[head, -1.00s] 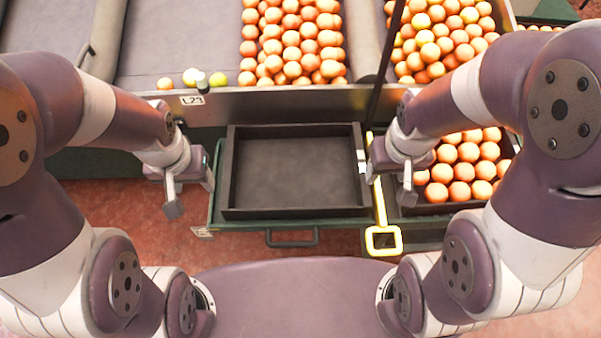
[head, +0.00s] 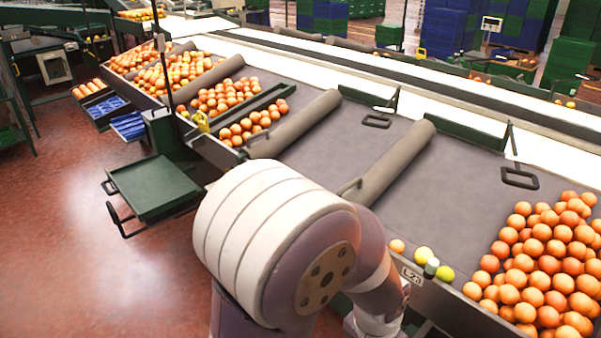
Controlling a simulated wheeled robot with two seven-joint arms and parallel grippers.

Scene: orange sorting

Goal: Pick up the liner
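No liner can be told for certain in the head view. Blue pieces that may be liners lie in two dark trays at the far left: one blue piece (head: 106,106) in the upper tray and another blue piece (head: 130,125) in the lower one. Both are small and far from my arms. My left arm covers the lower middle of the view. Its wrist end reaches the bottom edge, in front of the sorting table, and the fingers are cut off or hidden. My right gripper is outside the view.
An empty green shelf (head: 150,188) juts out over the red floor (head: 75,200) at left. The long sorting table (head: 330,165) has grey rollers and piles of oranges (head: 550,265). The floor at left is clear.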

